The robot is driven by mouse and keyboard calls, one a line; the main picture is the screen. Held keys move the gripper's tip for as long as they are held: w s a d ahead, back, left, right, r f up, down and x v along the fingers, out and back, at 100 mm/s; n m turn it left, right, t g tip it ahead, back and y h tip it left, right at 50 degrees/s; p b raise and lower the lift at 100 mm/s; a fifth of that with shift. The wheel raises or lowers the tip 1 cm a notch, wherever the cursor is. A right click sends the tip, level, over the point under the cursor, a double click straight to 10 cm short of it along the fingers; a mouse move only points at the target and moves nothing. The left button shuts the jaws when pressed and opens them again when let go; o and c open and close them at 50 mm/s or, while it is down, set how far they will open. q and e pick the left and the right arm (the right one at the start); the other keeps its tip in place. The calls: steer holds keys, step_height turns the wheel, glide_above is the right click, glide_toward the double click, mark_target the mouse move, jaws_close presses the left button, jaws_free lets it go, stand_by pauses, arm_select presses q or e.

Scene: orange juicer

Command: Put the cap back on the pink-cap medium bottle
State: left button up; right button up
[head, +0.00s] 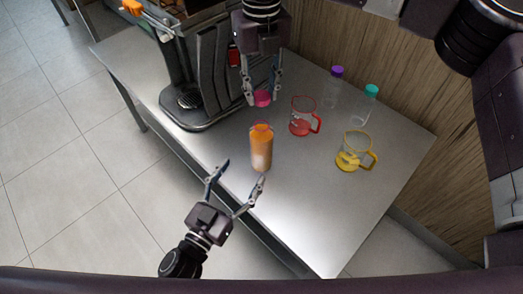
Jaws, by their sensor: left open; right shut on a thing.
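The pink cap (262,98) is held between the fingertips of my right gripper (261,92), which points down from the top of the head view. The medium bottle (261,148) stands upright on the table, filled with orange juice, with a thin pink ring at its open-looking top. The cap is above and slightly behind the bottle's mouth in the picture; I cannot tell the exact height gap. My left gripper (234,182) is open at the front of the bottle, its fingers spread, one tip close to the bottle's lower side.
The grey juicer (195,70) stands on the left of the metal table (310,220). A red jug (302,122), a yellow jug (350,160), a purple-capped bottle (335,85) and a green-capped bottle (367,103) stand to the right. The front right of the table is clear.

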arm_select(q)
steer(key=shift+w, duration=0.1)
steer(key=x, duration=1.2)
steer(key=c, duration=1.8)
arm_select(e)
glide_above(261, 121)
steer(key=shift+f, duration=2.5)
steer(key=shift+f, duration=0.1)
steer(key=shift+f, duration=0.8)
arm_select(q)
jaws_close()
arm_select(e)
steer(key=shift+f, duration=0.55)
